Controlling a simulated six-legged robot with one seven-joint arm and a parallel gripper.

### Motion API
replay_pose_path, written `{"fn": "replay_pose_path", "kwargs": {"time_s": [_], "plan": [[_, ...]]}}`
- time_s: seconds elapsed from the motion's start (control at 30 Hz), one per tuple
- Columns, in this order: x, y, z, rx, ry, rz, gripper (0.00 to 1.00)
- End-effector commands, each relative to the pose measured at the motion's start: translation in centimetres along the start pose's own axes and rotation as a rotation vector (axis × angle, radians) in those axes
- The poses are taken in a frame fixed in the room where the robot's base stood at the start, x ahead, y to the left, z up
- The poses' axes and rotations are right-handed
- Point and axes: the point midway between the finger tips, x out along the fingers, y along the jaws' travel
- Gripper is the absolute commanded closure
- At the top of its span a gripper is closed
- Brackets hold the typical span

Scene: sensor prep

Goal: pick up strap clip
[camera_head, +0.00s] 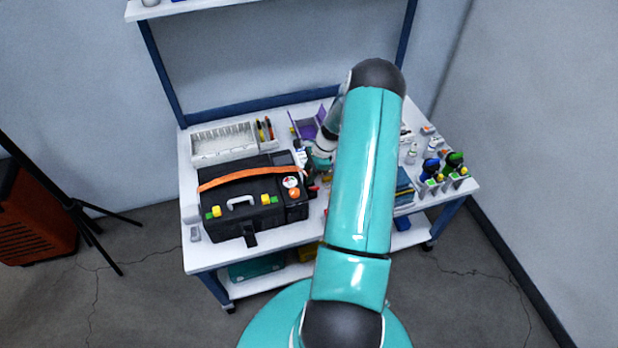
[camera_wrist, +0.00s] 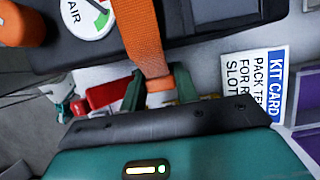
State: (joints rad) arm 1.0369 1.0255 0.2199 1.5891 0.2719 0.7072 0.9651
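An orange strap (camera_wrist: 145,35) hangs down the picture in the wrist view, and its lower end is a brighter orange piece, likely the strap clip (camera_wrist: 158,84). My gripper (camera_wrist: 160,88) has its two dark green fingers spread, one on each side of this end. A gap shows between the strap and each finger. The lower part of the clip is hidden behind the gripper body. In the head view the strap (camera_head: 240,176) lies across the top of a black case (camera_head: 240,218). My gripper is beside the case's right end there, mostly hidden by my arm.
A gauge marked AIR (camera_wrist: 88,15) and an orange knob (camera_wrist: 20,25) are near the strap. A kit card (camera_wrist: 258,85) lies right of my gripper, a red object (camera_wrist: 105,94) left. A white bin (camera_head: 222,143) and purple holder (camera_head: 308,124) stand on the crowded table (camera_head: 290,236).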

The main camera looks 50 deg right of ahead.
Motion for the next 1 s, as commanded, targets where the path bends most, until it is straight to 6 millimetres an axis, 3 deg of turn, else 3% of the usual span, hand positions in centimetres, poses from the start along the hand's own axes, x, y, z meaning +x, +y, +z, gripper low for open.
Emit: {"fn": "replay_pose_path", "kwargs": {"time_s": [0.1,0.57,0.73,1.0], "plan": [[0.0,0.0,0.0,0.000,0.000,0.000,0.90],[-1.1,-0.1,0.4,-0.001,0.002,-0.001,0.90],[-3.3,0.1,1.4,-0.001,0.002,-0.002,0.90],[-7.3,4.0,3.8,-0.001,0.003,-0.002,0.90]]}}
